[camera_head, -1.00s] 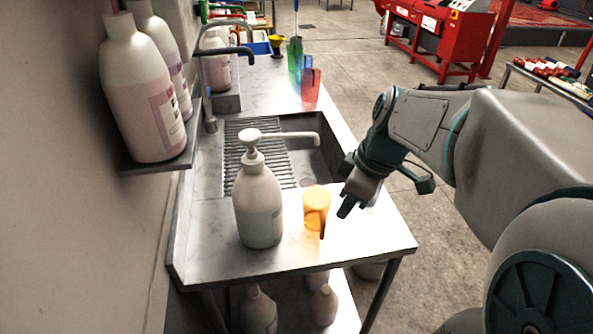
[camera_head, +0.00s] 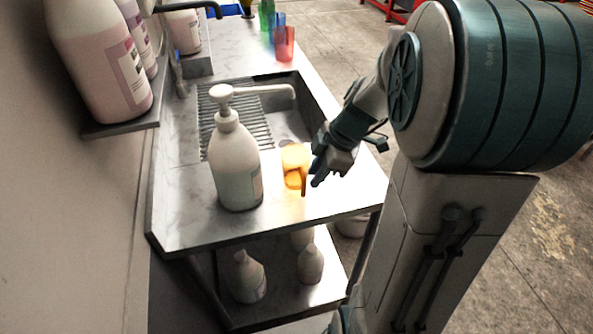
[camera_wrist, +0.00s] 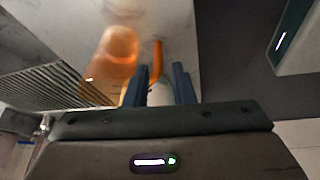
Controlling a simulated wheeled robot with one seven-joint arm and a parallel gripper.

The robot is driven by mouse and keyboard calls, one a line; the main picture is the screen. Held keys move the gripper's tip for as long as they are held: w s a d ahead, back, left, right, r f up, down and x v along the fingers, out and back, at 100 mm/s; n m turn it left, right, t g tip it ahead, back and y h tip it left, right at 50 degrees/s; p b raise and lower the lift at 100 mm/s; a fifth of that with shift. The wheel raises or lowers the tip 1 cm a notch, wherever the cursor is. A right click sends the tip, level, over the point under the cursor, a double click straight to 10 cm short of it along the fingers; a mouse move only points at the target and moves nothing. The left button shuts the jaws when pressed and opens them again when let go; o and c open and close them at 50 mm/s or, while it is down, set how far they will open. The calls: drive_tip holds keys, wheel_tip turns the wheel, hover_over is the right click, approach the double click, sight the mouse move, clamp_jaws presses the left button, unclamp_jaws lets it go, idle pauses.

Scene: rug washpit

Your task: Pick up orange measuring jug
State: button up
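The orange measuring jug (camera_head: 293,158) stands on the bright front part of the metal counter, right of a white pump bottle. Its handle points toward the counter's front edge. My gripper (camera_head: 317,175) is low over the counter, just right of the jug's handle. In the wrist view my gripper's two blue fingers (camera_wrist: 161,70) are apart. The see-through orange jug (camera_wrist: 118,48) is left of them, and its handle (camera_wrist: 157,57) appears in line with the gap between the fingers. I cannot tell whether a finger touches the handle.
The large white pump bottle (camera_head: 236,165) stands close left of the jug. Behind is a sink with a drain grid (camera_head: 250,128). Red (camera_head: 284,44), blue and green jugs stand farther back.

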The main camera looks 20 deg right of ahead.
sight(298, 175)
drive_tip(key=shift+p+x, duration=0.6)
drive_tip(key=shift+x, duration=2.25)
drive_tip(key=shift+w, duration=0.1)
clamp_jaws()
